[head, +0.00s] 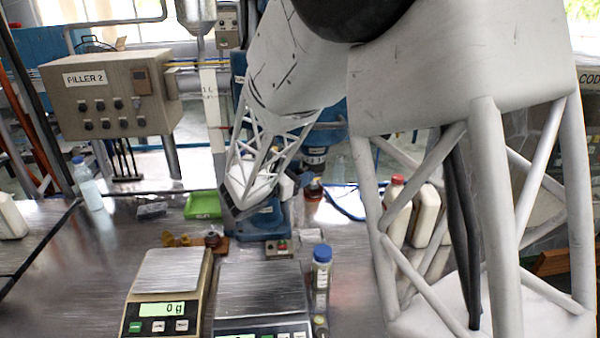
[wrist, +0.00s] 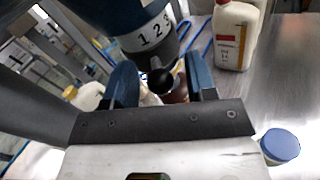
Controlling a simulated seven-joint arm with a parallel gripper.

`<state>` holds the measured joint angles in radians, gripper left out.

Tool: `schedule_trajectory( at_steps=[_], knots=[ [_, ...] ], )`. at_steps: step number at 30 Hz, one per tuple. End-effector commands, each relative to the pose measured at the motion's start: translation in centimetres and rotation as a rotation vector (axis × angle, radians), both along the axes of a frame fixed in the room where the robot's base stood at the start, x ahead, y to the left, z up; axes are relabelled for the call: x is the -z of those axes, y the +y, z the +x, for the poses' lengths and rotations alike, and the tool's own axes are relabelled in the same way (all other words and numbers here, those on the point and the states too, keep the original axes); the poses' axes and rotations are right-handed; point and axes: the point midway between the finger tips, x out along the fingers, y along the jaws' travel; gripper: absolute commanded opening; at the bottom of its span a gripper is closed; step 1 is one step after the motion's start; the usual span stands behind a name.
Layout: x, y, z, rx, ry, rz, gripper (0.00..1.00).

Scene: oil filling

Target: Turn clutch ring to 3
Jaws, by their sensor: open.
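The clutch ring (wrist: 158,56) is a dark band under a white collar (wrist: 153,33) marked 1, 2, 3 on the blue machine head in the wrist view. A black ball knob (wrist: 160,79) sticks out toward me just below it. My gripper (wrist: 162,82) is open, with one blue finger on each side of the knob; I cannot tell whether either touches it. In the head view the ring (head: 315,155) shows small beside the end of my arm, above the blue base (head: 262,222). My fingertips are mostly hidden there, and the ring's setting is not readable.
A scale reading 0 g (head: 172,272) and a second scale (head: 262,290) stand in front. A blue-capped vial (head: 321,275) stands right of them. A green tray (head: 203,206) lies left of the base. White bottles (wrist: 237,35) stand behind at right.

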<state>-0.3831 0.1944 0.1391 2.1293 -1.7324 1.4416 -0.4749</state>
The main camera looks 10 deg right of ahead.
Motion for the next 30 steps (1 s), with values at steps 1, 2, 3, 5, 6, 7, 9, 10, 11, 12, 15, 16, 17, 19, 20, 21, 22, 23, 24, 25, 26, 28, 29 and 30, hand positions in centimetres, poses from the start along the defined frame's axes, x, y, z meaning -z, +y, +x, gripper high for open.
schedule_trajectory(
  at_steps=[1, 2, 3, 5, 6, 7, 9, 10, 11, 12, 15, 16, 17, 19, 20, 21, 22, 23, 24, 25, 26, 28, 29, 30],
  knots=[
    [0.0, -0.09, 0.05, 0.0, 0.0, 0.0, 0.51],
    [0.0, -0.11, 0.06, 0.0, 0.0, 0.0, 0.51],
    [0.0, -0.13, 0.08, 0.0, 0.0, 0.0, 0.51],
    [0.0, -0.13, 0.08, 0.0, 0.0, 0.0, 0.51],
    [0.0, -0.12, 0.07, 0.0, 0.0, 0.0, 0.51],
    [0.0, -0.12, 0.07, 0.0, 0.0, 0.0, 0.51],
    [0.01, -0.13, 0.06, 0.0, 0.0, 0.0, 0.51],
    [0.01, -0.12, 0.06, 0.0, 0.0, 0.0, 0.48],
    [0.01, -0.12, 0.06, 0.0, 0.0, 0.0, 0.43],
    [0.01, -0.12, 0.06, 0.0, 0.0, 0.0, 0.37],
    [0.01, -0.12, 0.06, 0.0, 0.0, 0.0, 0.22],
    [0.01, -0.12, 0.06, 0.0, 0.0, 0.0, 0.17],
    [0.01, -0.12, 0.06, 0.0, 0.0, 0.0, 0.13],
    [0.01, -0.11, 0.05, 0.0, 0.0, 0.0, 0.02],
    [0.01, -0.11, 0.05, 0.0, 0.0, 0.0, 0.0],
    [0.01, -0.11, 0.05, 0.0, 0.0, 0.0, 0.0],
    [0.01, -0.11, 0.05, 0.0, 0.0, 0.0, 0.0],
    [0.01, -0.11, 0.05, 0.0, 0.0, 0.0, 0.0],
    [0.01, -0.11, 0.05, 0.0, 0.0, 0.0, 0.0],
    [0.01, -0.11, 0.05, 0.0, 0.0, 0.0, 0.0],
    [0.03, -0.11, 0.05, 0.0, 0.0, 0.0, 0.0],
    [0.02, -0.13, 0.03, -0.003, 0.0, 0.0, 0.0],
    [0.02, -0.15, 0.02, -0.005, 0.0, 0.0, 0.0],
    [0.03, -0.16, -0.01, -0.008, 0.0, 0.0, 0.0]
  ],
)
